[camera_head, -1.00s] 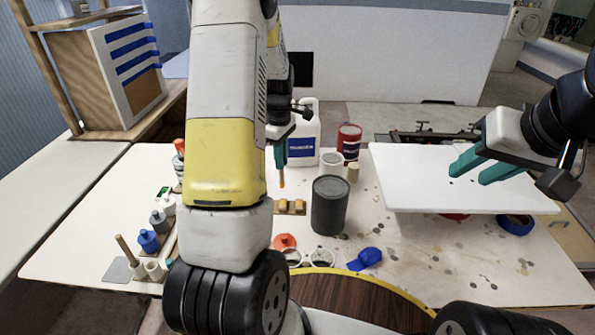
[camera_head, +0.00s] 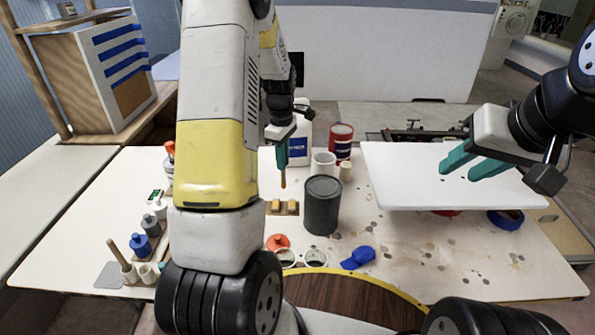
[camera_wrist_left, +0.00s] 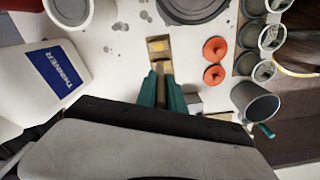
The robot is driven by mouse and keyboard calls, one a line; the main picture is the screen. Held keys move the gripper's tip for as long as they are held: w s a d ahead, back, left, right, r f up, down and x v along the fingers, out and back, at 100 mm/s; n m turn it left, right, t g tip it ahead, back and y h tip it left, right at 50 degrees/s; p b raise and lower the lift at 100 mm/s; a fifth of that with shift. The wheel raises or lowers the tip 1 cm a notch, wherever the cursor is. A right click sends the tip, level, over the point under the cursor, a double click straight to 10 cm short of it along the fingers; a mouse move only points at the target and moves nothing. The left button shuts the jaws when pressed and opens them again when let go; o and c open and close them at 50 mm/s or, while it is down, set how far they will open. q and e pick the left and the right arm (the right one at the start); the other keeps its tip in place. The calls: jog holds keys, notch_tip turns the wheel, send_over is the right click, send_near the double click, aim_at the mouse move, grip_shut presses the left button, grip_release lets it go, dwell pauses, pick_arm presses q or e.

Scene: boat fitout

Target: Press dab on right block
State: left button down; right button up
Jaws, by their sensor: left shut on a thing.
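My left gripper (camera_head: 283,150) is shut on a thin stick (camera_head: 283,178) with an amber tip, pointing down. The tip hangs above a small wooden board (camera_head: 283,212) that carries two yellow blocks. In the head view the tip lines up between the left block (camera_head: 275,205) and the right block (camera_head: 291,205), apparently above them. In the left wrist view the teal fingers (camera_wrist_left: 162,85) hold the stick close to the board, with a yellow block (camera_wrist_left: 158,46) showing beyond. My right gripper (camera_head: 473,160) is open over a white panel (camera_head: 400,175).
A dark grey can (camera_head: 322,207) stands right of the blocks. A thinner jug (camera_head: 298,140), a cream cup (camera_head: 323,163) and a red can (camera_head: 341,140) stand behind. An orange lid (camera_head: 278,241), small jars (camera_head: 315,257) and a blue object (camera_head: 358,258) lie in front.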

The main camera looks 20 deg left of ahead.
pick_arm(q)
notch_tip(320, 180, down, 6)
jog(key=d, duration=0.2)
jog(key=shift+w+d, duration=0.25)
jog(key=shift+w, duration=0.05)
jog(key=shift+f, duration=0.5)
dwell(1.7)
jog(key=shift+r, duration=0.1)
notch_tip(320, 180, up, 7)
dwell(0.7)
dwell(0.5)
